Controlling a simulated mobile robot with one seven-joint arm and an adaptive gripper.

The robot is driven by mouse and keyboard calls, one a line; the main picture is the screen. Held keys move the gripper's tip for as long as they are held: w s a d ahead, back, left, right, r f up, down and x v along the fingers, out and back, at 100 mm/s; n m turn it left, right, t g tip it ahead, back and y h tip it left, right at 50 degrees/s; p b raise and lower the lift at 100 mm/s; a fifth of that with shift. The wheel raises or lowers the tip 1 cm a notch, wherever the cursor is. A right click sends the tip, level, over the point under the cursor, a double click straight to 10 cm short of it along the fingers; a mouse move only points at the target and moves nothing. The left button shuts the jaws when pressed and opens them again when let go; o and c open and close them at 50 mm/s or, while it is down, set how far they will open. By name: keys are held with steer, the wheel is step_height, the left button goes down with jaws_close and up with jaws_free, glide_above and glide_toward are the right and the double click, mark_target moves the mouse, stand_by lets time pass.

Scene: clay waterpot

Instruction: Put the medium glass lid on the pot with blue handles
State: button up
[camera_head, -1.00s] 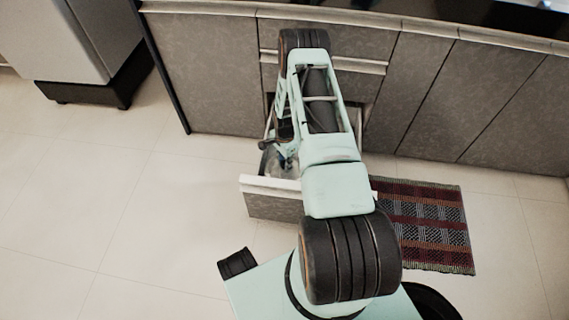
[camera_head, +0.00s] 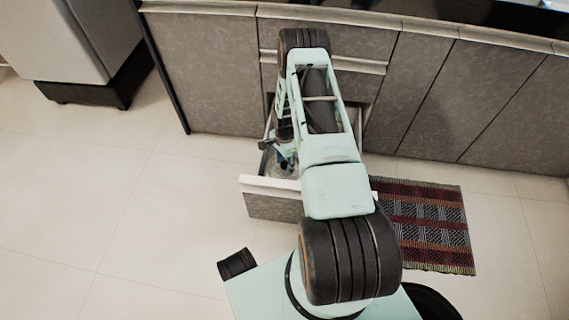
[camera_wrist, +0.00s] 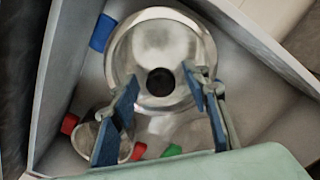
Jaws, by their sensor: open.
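In the wrist view a round, shiny glass lid (camera_wrist: 163,42) with a black knob (camera_wrist: 160,82) lies inside an open drawer. A blue handle (camera_wrist: 102,33) juts out at its upper left, so the pot with blue handles appears to be under the lid. I cannot tell how exactly the lid sits on it. My gripper (camera_wrist: 161,80) is open, with its blue-padded fingertips apart on both sides of the knob. In the head view the gripper (camera_head: 284,158) is low in the drawer, mostly hidden by my arm.
A smaller vessel with red handles (camera_wrist: 70,123) sits at the wrist view's lower left, and a green handle (camera_wrist: 172,150) shows nearby. The drawer walls (camera_wrist: 48,75) are close around. In the head view the drawer front (camera_head: 270,185) stands out over open floor; a woven mat (camera_head: 430,225) lies right.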

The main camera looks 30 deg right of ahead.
step_height(320, 180, up, 12)
stand_by(0.6)
